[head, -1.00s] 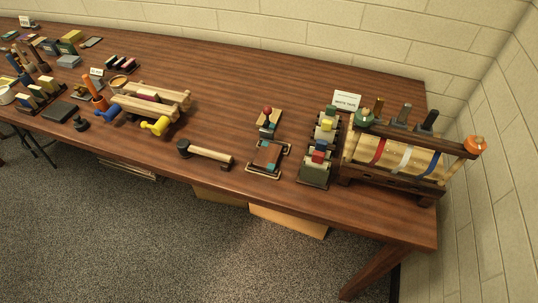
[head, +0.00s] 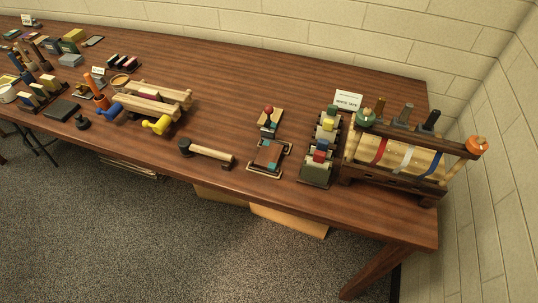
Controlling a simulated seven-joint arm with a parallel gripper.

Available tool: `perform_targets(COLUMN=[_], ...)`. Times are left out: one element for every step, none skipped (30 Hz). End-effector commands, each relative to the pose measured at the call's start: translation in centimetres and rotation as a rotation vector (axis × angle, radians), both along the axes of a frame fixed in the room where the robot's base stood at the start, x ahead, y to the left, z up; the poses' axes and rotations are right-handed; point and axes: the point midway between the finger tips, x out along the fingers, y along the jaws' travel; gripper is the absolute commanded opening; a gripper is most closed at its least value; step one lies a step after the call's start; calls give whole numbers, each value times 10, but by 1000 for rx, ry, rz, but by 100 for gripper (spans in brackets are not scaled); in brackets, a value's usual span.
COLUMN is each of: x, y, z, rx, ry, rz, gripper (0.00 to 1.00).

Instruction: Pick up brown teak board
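A small flat brown piece (head: 269,153) lies near the table's front edge, right of centre in the head view. It may be the brown teak board, but it is too small for me to tell its material. It sits in or on a pale-edged frame with a dark corner at its upper right and a teal patch at its lower end. My gripper is not in view.
A dark-headed mallet (head: 209,153) lies to the left of the brown piece. A red-knobbed block (head: 268,120) stands behind it. A rack of coloured blocks (head: 318,152) and a large wooden roller stand (head: 398,157) are to the right. Bare wooden table (head: 235,95) lies behind.

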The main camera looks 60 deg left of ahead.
Motion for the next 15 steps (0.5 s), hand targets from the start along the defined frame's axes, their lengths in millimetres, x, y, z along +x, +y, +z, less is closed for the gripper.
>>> perform_targets(x=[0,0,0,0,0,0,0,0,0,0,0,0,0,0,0], y=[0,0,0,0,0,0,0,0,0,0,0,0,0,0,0], z=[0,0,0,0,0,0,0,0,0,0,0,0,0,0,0], rx=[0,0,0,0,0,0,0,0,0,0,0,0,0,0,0], ry=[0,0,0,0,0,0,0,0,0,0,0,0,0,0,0], rz=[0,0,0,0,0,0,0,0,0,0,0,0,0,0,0], gripper=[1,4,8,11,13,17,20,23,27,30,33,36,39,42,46])
